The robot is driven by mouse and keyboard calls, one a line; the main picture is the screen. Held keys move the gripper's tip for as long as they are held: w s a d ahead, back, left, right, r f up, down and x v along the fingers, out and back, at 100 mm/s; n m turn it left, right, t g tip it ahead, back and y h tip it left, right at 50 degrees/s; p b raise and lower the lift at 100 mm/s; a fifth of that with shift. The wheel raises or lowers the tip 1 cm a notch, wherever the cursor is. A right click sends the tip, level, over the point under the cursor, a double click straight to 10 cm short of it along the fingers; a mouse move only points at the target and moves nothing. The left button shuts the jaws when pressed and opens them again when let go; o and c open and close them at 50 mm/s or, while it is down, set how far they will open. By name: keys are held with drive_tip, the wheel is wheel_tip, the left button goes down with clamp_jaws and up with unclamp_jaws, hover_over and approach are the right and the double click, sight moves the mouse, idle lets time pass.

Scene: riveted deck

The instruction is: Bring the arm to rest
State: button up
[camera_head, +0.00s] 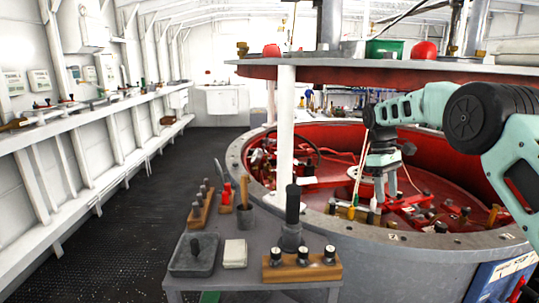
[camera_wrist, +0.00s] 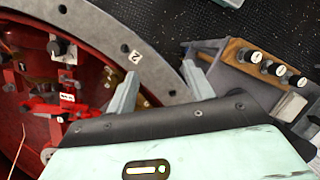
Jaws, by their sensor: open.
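My arm, pale green with black joints, reaches in from the right in the head view. My gripper (camera_head: 378,196) hangs fingers down above the red well (camera_head: 345,144), just inside its grey rim (camera_head: 420,238). In the wrist view my gripper (camera_wrist: 161,88) shows two grey fingers spread well apart with nothing held between them. One finger is seen over the red well, the other over the rim's outer side. How far the fingertips are from the surfaces below is hard to tell.
A small grey table (camera_head: 255,270) stands beside the rim. It bears a wooden block with black knobs (camera_head: 302,264), a black-handled tool (camera_head: 292,215) and a grey tray (camera_head: 195,256). A white post (camera_head: 286,130) rises nearby. The dark floor (camera_head: 110,235) at left is clear.

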drive_tip(key=s+a+r+t+y, duration=0.1)
drive_tip(key=s+a+r, duration=0.1)
drive_tip(key=s+a, duration=0.8)
drive_tip(key=s+a+r+t+y, duration=0.1)
drive_tip(key=s+a+r, duration=0.2)
drive_tip(key=s+a, duration=0.65)
drive_tip(key=s+f, duration=0.2)
drive_tip(key=s, duration=1)
drive_tip(key=s+d+f+t, duration=0.1)
drive_tip(key=s+f, duration=0.1)
drive_tip(key=s, duration=1)
drive_tip(key=shift+f, duration=0.15)
drive_tip(key=shift+s, duration=0.1)
